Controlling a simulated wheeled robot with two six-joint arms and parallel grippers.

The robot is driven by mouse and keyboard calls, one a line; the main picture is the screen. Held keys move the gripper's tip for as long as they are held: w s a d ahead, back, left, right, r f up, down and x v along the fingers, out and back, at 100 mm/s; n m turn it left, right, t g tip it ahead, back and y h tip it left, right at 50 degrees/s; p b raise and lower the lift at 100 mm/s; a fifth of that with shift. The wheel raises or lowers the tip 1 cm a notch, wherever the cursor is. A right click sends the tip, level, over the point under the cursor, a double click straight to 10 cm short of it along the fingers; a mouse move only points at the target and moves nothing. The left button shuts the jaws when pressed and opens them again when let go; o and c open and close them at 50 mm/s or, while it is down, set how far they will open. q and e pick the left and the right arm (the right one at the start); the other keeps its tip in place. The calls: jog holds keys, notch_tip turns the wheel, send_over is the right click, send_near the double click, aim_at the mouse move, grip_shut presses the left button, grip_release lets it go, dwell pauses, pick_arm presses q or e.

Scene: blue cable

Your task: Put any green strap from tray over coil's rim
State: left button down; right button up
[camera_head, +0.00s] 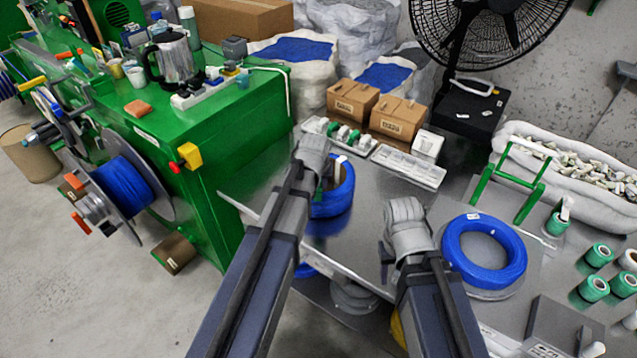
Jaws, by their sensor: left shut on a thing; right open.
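My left gripper (328,174) is at the near blue coil (337,200), which sits at the table's left part and is partly hidden by my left arm. It is shut on a small green strap (327,182), mostly hidden by the gripper. Whether the strap touches the coil's rim cannot be told. More green straps (343,132) lie in the white tray (366,149) behind the coil. My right gripper (386,254) is open, right of the coil and above the table; its fingers are mostly hidden.
Another blue coil (484,252) lies flat on the right. A white compartment tray (408,167) and cardboard boxes (396,117) stand at the back. A green frame (511,182), green rolls (593,288) and a filled white sack (570,185) occupy the right side.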

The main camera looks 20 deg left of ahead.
pick_arm(q)
jog(key=shift+f+b, duration=0.4)
jog(key=shift+f, duration=0.05)
jog(key=shift+f+b, duration=0.35)
jog(key=shift+f+b, duration=0.35)
jog(key=shift+b, duration=0.05)
jog(key=shift+f+b, duration=0.35)
jog(key=shift+r, duration=0.15)
jog(key=shift+r+p, duration=0.5)
jog(key=shift+p, duration=0.2)
jog(key=shift+r, duration=0.2)
dwell(0.3)
jog(key=shift+r+p, duration=0.65)
jog(key=shift+p, duration=0.2)
jog(key=shift+f, duration=0.25)
